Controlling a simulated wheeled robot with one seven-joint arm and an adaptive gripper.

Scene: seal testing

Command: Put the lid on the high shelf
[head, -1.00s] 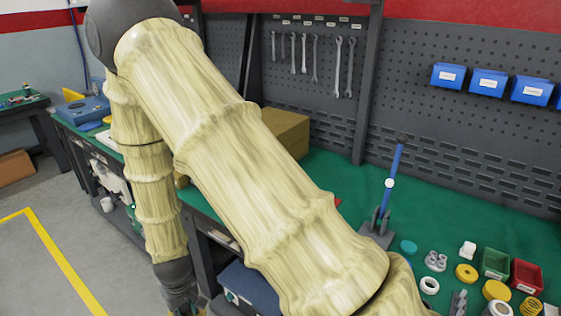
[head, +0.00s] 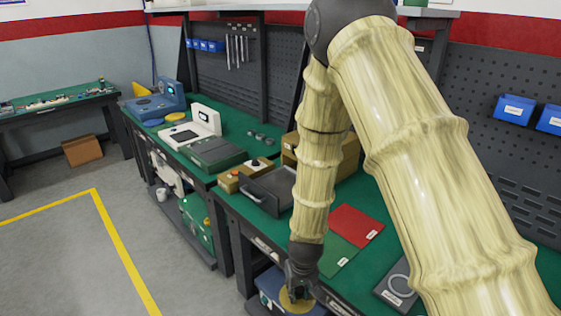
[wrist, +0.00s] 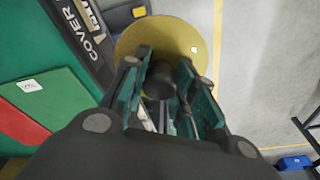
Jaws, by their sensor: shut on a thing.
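The lid is a round yellow disc with a dark knob. In the wrist view the lid (wrist: 140,38) lies beyond the fingers, and my gripper (wrist: 160,68) is shut on its knob (wrist: 158,82). In the head view my gripper (head: 297,290) points down in front of the green bench, with the yellow lid (head: 296,305) under it near the bottom edge. A long shelf board (head: 225,5) runs along the top edge, high above the benches. Its upper surface is mostly out of view, partly behind my arm.
Red and green mats (head: 356,224) lie on the bench beside my gripper, left of a dark COVER-type panel (head: 397,285). A grey tray (head: 268,190) and cardboard box (head: 345,158) stand farther back. A blue box (head: 270,284) is below the bench edge. Floor at left is clear.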

